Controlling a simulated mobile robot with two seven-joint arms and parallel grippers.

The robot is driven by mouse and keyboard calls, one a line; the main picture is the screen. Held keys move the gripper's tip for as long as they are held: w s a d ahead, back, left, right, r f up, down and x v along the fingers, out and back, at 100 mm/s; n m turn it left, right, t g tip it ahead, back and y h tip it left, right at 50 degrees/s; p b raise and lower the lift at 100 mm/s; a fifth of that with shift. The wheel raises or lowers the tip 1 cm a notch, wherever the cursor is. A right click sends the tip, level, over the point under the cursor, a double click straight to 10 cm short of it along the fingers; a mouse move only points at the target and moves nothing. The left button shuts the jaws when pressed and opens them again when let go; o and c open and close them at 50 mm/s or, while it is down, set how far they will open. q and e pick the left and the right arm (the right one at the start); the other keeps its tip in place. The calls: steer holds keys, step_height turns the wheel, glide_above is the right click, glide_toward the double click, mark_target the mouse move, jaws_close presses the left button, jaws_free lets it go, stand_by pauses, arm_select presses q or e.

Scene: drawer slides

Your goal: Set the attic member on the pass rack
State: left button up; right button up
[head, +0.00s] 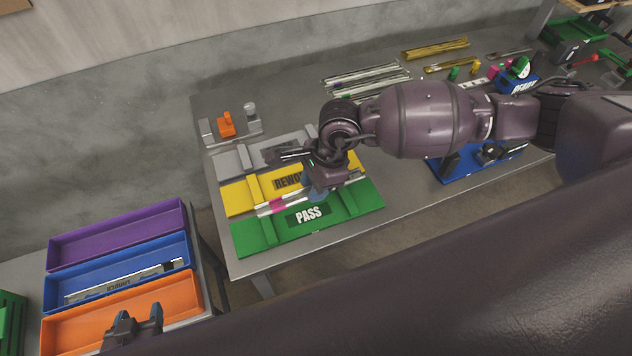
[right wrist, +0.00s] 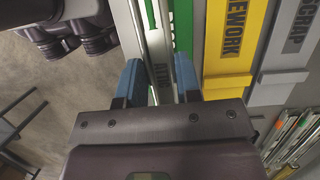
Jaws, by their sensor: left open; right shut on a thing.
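The attic member, a long silver slide rail (head: 264,210), lies across the far side of the green PASS rack (head: 318,226), with a pink mark on it. In the right wrist view the rail (right wrist: 152,45) runs between the blue fingers, beside the green rack (right wrist: 182,28). My right gripper (head: 319,193) is shut on the rail; it also shows in the right wrist view (right wrist: 158,82). I cannot tell whether the rail touches the rack's supports. My left gripper (head: 138,320) is open and empty above the orange bin (head: 185,297).
The yellow REWORK rack (head: 236,198) and grey SCRAP rack (head: 228,163) stand behind the PASS rack. Blue (head: 183,250) and purple (head: 115,235) bins sit at left; the blue one holds a rail. Several rails (head: 365,78) lie at the back of the table. My right arm crosses the table.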

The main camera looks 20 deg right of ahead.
steer(key=shift+w+a, duration=0.2)
steer(key=shift+a, duration=0.25)
arm_select(q)
steer(key=shift+a, duration=0.2)
arm_select(e)
steer(key=shift+d, duration=0.1)
arm_select(q)
steer(key=shift+d, duration=0.1)
steer(key=shift+f, duration=0.15)
arm_select(e)
steer(key=shift+b, duration=0.35)
steer(key=shift+f+b, duration=0.3)
step_height(320, 180, down, 6)
steer(key=b, duration=0.4)
steer(key=shift+r, duration=0.15)
steer(key=shift+f+b, duration=0.6)
arm_select(q)
step_height(320, 180, down, 6)
